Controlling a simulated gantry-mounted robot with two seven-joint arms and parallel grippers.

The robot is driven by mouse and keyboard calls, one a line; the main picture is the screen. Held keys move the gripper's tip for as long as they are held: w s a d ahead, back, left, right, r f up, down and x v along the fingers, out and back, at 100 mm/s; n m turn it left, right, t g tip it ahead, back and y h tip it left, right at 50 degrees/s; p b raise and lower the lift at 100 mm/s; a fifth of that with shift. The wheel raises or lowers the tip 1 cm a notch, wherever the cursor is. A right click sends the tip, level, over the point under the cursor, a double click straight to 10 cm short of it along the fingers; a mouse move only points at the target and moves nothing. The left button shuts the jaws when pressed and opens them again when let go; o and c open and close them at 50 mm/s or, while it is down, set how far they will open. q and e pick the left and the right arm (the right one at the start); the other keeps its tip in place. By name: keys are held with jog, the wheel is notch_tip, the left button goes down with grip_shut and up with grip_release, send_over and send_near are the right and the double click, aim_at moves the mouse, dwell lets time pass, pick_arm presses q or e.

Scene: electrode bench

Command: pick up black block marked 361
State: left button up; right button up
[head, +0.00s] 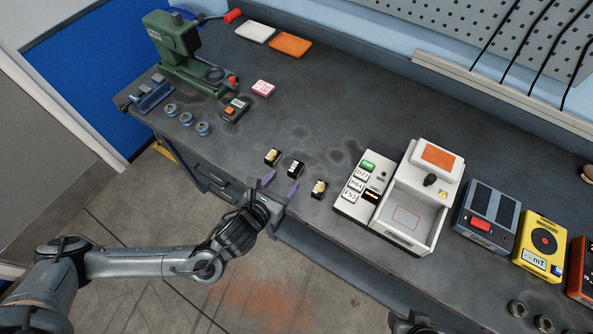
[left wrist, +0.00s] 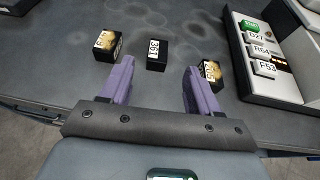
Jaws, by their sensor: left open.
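The black block marked 361 (left wrist: 156,54) stands on the bench in the middle of a row of three dark blocks, its white label facing up the left wrist view. In the head view it is the middle block (head: 296,169). My left gripper (head: 281,184) is open and empty at the bench's front edge, with purple fingers pointing at the row. In the left wrist view its fingers (left wrist: 158,82) are apart, with the marked block beyond the gap between them. A dark part at the head view's bottom edge seems to be my right wrist; its fingers are hidden.
A gold-labelled block (left wrist: 107,43) stands left of the marked one; another (left wrist: 210,73) stands right, close to the right finger. A white device with label tiles (head: 413,197) is further right. A green press (head: 180,52) is back left. The bench behind the row is clear.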

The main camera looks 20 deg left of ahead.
aim_at(294, 169)
pick_arm(q)
jog(key=shift+x, duration=1)
jog(key=shift+w+f, duration=0.4)
jog(key=shift+w, duration=0.15)
jog(key=shift+b+x, duration=0.5)
jog(key=shift+x, duration=1.6)
jog(key=shift+s+f, duration=0.1)
jog(key=shift+c, duration=0.4)
grip_shut()
